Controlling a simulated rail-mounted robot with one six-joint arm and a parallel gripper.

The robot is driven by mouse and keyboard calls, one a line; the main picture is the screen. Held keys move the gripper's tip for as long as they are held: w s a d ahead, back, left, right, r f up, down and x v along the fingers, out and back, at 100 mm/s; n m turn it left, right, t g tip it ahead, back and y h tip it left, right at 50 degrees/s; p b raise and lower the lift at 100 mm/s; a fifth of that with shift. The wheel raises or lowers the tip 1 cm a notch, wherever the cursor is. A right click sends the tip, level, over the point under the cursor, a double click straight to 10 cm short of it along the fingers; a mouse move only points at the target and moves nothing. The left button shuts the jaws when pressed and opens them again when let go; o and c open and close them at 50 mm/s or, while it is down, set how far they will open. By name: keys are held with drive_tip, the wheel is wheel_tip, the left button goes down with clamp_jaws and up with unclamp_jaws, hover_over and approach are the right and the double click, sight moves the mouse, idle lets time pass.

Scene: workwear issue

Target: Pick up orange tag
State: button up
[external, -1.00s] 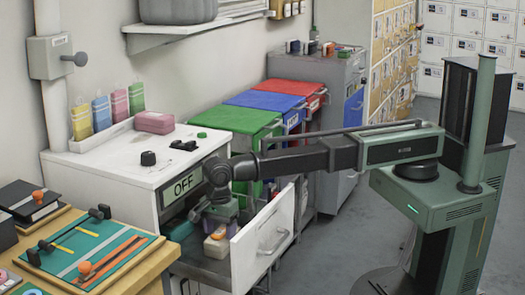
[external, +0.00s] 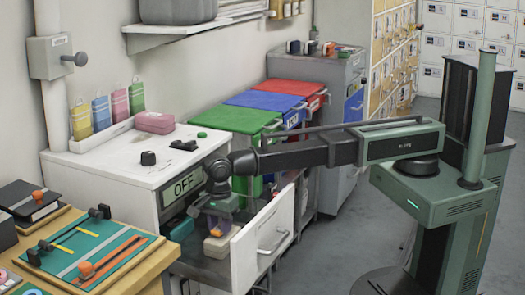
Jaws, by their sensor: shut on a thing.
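My gripper (external: 216,226) points down into the open drawer under the white cabinet top. It is shut on a small orange thing, which I take to be the orange tag (external: 216,232). The tag shows at the fingertips, just above a pale block in the drawer (external: 217,246). The picture is too small to tell whether the tag still touches the block. The fingers are partly hidden by the wrist and the tag's outline is unclear.
The drawer's white front (external: 262,232) stands close to the right of my gripper. The white cabinet (external: 120,175) with its "OFF" display is behind. A workbench (external: 130,265) with orange-handled tools is at the lower left. Green, blue and red bins stand behind my arm.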

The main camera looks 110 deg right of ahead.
sight(220, 227)
wheel_tip(220, 227, up, 19)
drive_tip(key=p, duration=1.8)
